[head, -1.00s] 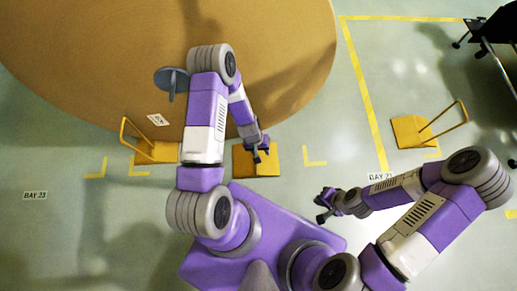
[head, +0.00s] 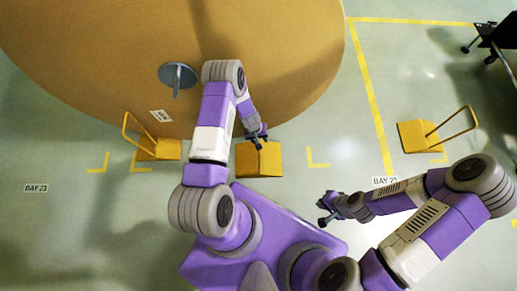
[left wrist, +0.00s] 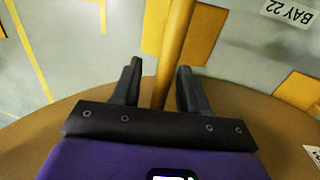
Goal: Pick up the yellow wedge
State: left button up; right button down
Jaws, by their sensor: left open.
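A yellow wedge (head: 260,160) lies on the floor against the near edge of the big brown roll, in front of my base. Its upright yellow handle (left wrist: 176,45) runs between the fingers of my left gripper (left wrist: 158,88) in the left wrist view. My left gripper is open, with a finger on each side of the handle and no clear contact. In the head view the left gripper (head: 259,138) is over the wedge and hides part of it. My right gripper (head: 323,209) appears open and empty over bare floor to the right.
The brown kraft roll (head: 100,60) fills the upper left. A second yellow wedge with handle (head: 155,149) sits at its edge on the left. A third (head: 420,137) stands apart at right. A black wheeled item (head: 497,38) is at top right. The floor between is free.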

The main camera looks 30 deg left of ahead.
pick_arm(q)
jog(key=shift+r, duration=0.1)
grip_shut()
jog(key=shift+w, duration=0.1)
dwell(1.2)
